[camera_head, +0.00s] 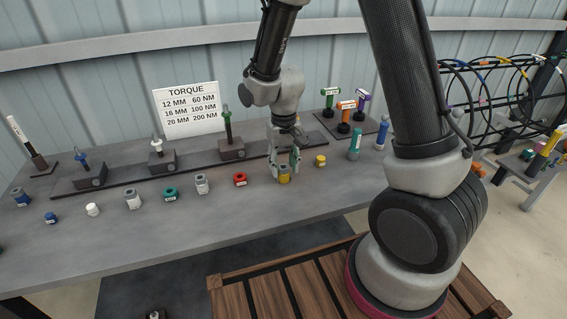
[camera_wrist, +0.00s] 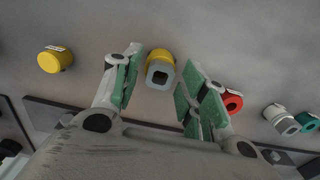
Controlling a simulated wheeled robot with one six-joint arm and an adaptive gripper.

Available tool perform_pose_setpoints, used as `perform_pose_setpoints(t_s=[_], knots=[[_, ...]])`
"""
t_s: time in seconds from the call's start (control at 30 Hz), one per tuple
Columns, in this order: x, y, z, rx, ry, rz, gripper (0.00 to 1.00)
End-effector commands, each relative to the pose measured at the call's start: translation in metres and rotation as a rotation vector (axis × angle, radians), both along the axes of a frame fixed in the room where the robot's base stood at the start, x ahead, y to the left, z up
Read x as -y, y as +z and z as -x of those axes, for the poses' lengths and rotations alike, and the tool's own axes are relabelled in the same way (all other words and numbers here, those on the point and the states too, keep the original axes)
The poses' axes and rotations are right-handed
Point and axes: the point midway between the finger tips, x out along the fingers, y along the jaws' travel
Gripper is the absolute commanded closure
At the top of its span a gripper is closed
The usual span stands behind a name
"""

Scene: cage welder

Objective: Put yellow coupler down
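A yellow coupler (camera_head: 284,176) with a grey end and a square hole stands on the grey table. In the wrist view the same coupler (camera_wrist: 160,66) lies between the tips of my gripper (camera_wrist: 160,88), with a gap to the green pads on both sides. My gripper (camera_head: 284,164) is open and points down over the coupler. A second, shorter yellow piece (camera_head: 320,161) stands to the right of it, and it shows at the left in the wrist view (camera_wrist: 54,60).
A red coupler (camera_head: 240,179) stands to the left, with grey, green, white and blue ones further along the grey table (camera_head: 230,215). Tool holders on a dark rail and a torque sign (camera_head: 187,107) stand behind. A blue-green cylinder (camera_head: 354,147) stands at right.

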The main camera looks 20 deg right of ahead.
Motion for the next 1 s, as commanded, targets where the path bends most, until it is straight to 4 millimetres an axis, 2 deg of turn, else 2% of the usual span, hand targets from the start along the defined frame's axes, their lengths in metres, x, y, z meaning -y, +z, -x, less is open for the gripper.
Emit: perform_pose_setpoints(t_s=[0.27,0.37,0.47,0.8,1.0], knots=[[0.000,0.001,0.000,0.000,0.000,0.000,0.54],[0.000,0.007,-0.001,0.002,0.000,-0.001,0.54],[0.000,0.023,-0.001,0.004,0.000,-0.002,0.54],[0.000,0.097,-0.001,0.005,0.000,-0.002,0.54],[0.000,0.120,0.000,0.001,0.000,0.000,0.54]])
